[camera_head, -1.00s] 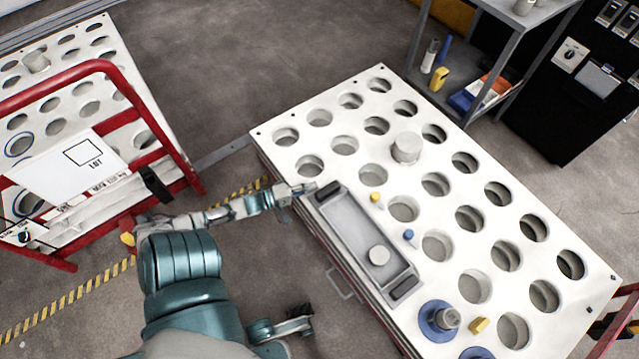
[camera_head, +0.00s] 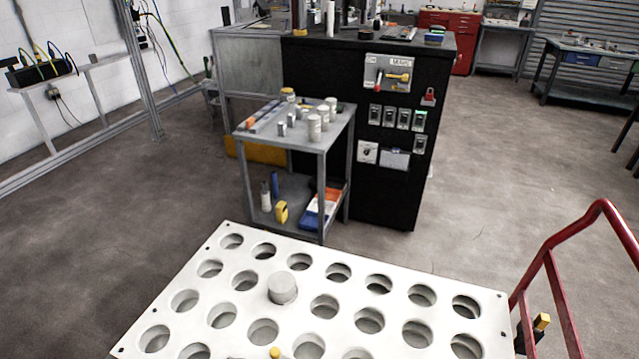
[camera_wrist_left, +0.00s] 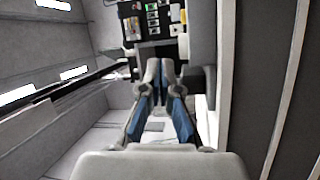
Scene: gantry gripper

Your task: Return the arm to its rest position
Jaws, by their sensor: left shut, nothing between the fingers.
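My left gripper (camera_wrist_left: 160,82) shows in the left wrist view, pointing out into the room. Its two fingers, with blue-grey inner sides, meet at the tips, and nothing is held between them. Neither arm shows in the head view now. My right gripper is out of view in both current frames.
A white table with rows of round holes (camera_head: 402,299) fills the lower head view, with a pale cylinder (camera_head: 282,287) on it. Behind it stand a grey shelf cart (camera_head: 338,130) and a black cabinet (camera_head: 345,75). A red rail (camera_head: 547,262) rises at right. Floor at left is clear.

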